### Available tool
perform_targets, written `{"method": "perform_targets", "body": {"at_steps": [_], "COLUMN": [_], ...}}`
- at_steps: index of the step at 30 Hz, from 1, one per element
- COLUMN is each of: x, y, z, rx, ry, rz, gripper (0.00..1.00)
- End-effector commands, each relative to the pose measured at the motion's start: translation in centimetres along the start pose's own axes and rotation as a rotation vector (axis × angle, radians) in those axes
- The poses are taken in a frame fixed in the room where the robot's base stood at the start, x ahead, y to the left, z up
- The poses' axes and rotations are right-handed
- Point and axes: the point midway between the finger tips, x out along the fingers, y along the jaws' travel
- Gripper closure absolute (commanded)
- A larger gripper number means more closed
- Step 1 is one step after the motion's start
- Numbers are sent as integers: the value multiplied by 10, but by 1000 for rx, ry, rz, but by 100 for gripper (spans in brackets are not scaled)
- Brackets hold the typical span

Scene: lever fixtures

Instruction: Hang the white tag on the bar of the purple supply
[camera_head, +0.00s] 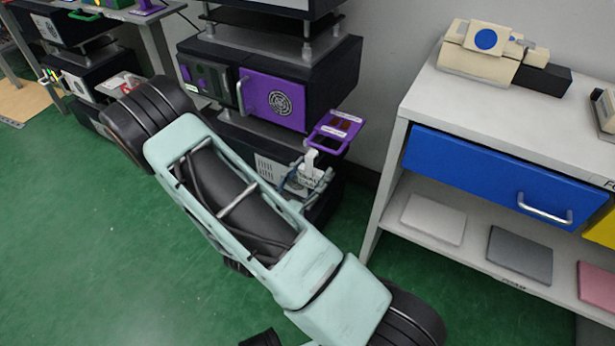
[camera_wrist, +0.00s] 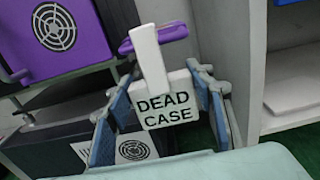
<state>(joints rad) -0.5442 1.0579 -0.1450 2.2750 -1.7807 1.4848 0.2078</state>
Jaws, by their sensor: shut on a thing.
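The white tag (camera_wrist: 167,110), lettered "DEAD CASE", has an upright white hook part. My gripper (camera_wrist: 160,92) is shut on it, with blue fingers on either side. In the head view my gripper (camera_head: 305,180) holds the tag (camera_head: 311,166) in front of the lower rack, below and right of the purple supply. The purple supply (camera_head: 285,112) has a round fan grille; it also shows in the wrist view (camera_wrist: 88,50) at upper left. Its silver upright bar (camera_head: 243,96) is at the panel's left side, apart from the tag.
A purple slotted plate (camera_head: 338,130) juts out just above and behind the tag. A white shelf unit (camera_head: 385,190) with a blue drawer (camera_head: 490,175) stands to the right. Green floor (camera_head: 80,260) is open at left.

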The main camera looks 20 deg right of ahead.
Motion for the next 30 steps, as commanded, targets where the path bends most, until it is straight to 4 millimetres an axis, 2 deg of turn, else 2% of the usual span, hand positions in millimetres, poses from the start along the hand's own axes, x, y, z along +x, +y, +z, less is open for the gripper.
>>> {"method": "perform_targets", "body": {"at_steps": [21,30], "x": [57,57], "y": [0,0], "z": [0,-10], "rx": [0,0], "ry": [0,1], "rz": [-2,1], "gripper": [74,74]}}
